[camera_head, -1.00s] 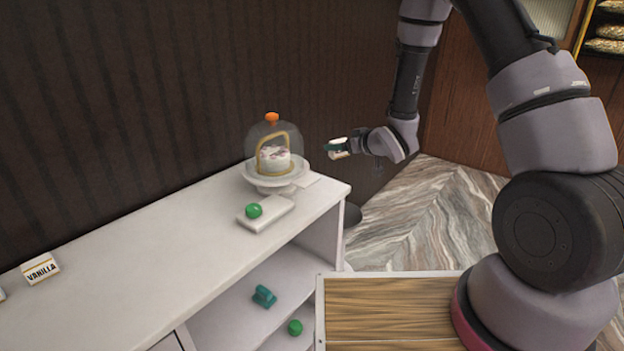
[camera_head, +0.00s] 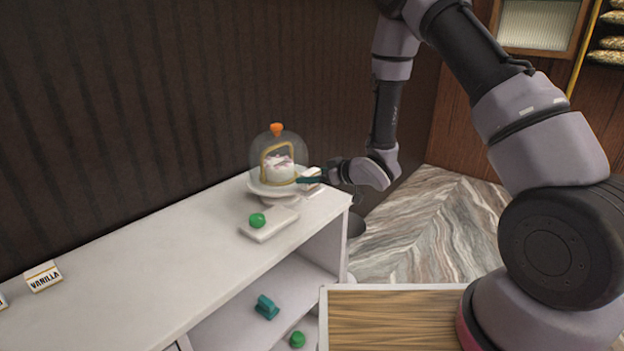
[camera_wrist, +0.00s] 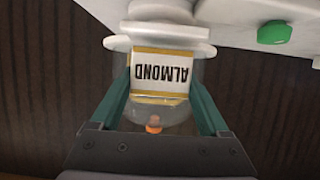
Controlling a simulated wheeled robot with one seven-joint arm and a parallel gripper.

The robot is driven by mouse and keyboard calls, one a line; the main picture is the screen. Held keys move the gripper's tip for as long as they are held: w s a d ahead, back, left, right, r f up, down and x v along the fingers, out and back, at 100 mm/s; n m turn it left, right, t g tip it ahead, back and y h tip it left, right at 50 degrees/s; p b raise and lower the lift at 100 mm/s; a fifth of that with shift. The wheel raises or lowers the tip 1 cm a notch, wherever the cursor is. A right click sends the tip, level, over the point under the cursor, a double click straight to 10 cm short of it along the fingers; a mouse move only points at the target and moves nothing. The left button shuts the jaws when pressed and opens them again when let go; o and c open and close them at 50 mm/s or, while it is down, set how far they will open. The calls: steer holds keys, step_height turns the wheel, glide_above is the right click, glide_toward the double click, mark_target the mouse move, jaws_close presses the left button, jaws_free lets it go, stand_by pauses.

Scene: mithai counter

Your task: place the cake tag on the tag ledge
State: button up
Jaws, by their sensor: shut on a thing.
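The cake tag (camera_head: 311,172), a small white block lettered ALMOND with gold edges, is between the green fingers of my gripper (camera_head: 313,180). In the wrist view the tag (camera_wrist: 162,72) shows its lettering upside down, with a finger on each side. My gripper is shut on it, just right of the domed cake stand (camera_head: 275,190), over the counter's right end. A thin flat white piece (camera_head: 314,191), likely the tag ledge, lies below, mostly hidden. I cannot tell whether the tag touches it.
A glass dome with an orange knob (camera_head: 277,129) covers the cake, close to my gripper. A white slab (camera_head: 262,234) with a green knob (camera_head: 257,220) lies in front. A VANILLA tag (camera_head: 43,276) stands far left. Teal and green items sit on the lower shelf.

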steer(key=shift+f, duration=0.35)
steer(key=shift+f, duration=0.15)
steer(key=o, duration=1.2)
